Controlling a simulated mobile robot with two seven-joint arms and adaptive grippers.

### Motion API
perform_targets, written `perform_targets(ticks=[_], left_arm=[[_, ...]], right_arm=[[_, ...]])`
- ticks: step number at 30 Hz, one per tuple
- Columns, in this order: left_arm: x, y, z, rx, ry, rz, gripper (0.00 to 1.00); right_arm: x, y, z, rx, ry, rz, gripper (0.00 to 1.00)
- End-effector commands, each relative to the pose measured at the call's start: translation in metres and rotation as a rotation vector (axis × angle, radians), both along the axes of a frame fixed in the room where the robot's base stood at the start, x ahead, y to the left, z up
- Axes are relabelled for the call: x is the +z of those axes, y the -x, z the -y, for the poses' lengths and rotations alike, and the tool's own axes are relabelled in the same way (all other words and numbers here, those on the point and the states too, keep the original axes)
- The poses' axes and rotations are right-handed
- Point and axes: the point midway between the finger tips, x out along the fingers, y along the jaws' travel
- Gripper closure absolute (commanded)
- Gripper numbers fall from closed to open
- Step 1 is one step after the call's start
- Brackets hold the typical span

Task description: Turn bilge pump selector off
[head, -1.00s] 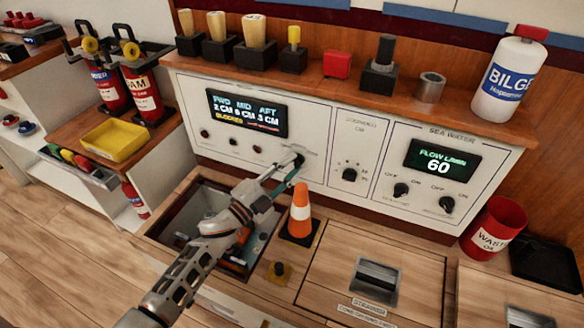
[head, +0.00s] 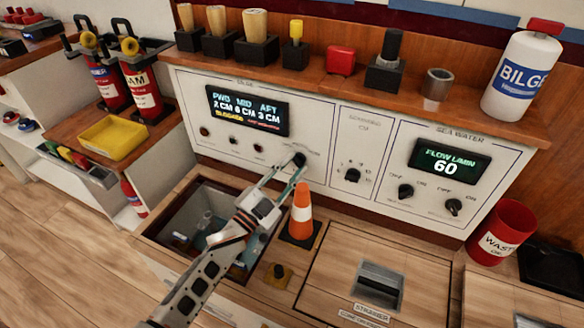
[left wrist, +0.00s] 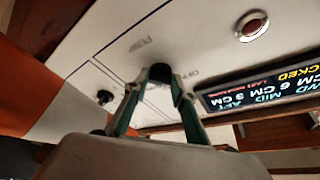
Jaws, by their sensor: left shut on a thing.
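The bilge panel (head: 220,155) is a white board with a lit display (head: 247,110) reading levels for FWD, MID and AFT, and a yellow word below them. The bilge pump selector (head: 299,160) is a black knob at the panel's lower right. In the left wrist view the knob (left wrist: 160,74) sits between the fingertips, with parts of the OFF and another label beside it. My left gripper (head: 295,170) is shut on this knob, reaching up from the lower left. The fingers hide part of the knob, so its pointer direction cannot be told. My right gripper is not in view.
An orange cone (head: 301,212) stands just right of my left gripper. An open bilge hatch (head: 160,228) lies under the arm. Sea water knobs (head: 405,191) and a sounding knob (head: 352,175) are to the right.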

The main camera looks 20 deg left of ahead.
Motion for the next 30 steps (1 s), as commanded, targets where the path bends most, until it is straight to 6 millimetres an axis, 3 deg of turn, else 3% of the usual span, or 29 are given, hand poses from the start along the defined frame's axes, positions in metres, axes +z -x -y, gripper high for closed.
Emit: perform_targets(ticks=[4, 5, 6, 7, 20, 30], left_arm=[[0.0, 0.0, 0.0, 0.001, 0.003, -0.001, 0.96], [0.0, 0.0, 0.0, 0.001, 0.003, -0.001, 0.7], [0.0, 0.0, 0.0, 0.001, 0.002, -0.001, 0.59], [0.0, 0.0, 0.0, 0.0, 0.002, -0.001, 0.58], [-0.003, 0.007, -0.002, 0.0, 0.0, -0.003, 0.58], [-0.021, 0.064, -0.021, 0.0, 0.0, -0.004, 0.58]], right_arm=[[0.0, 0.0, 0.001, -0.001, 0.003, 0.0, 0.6], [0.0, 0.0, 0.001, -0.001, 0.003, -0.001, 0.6], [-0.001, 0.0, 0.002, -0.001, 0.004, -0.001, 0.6], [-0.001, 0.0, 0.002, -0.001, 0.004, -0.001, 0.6], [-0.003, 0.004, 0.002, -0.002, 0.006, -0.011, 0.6], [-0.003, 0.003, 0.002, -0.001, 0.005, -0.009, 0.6]])
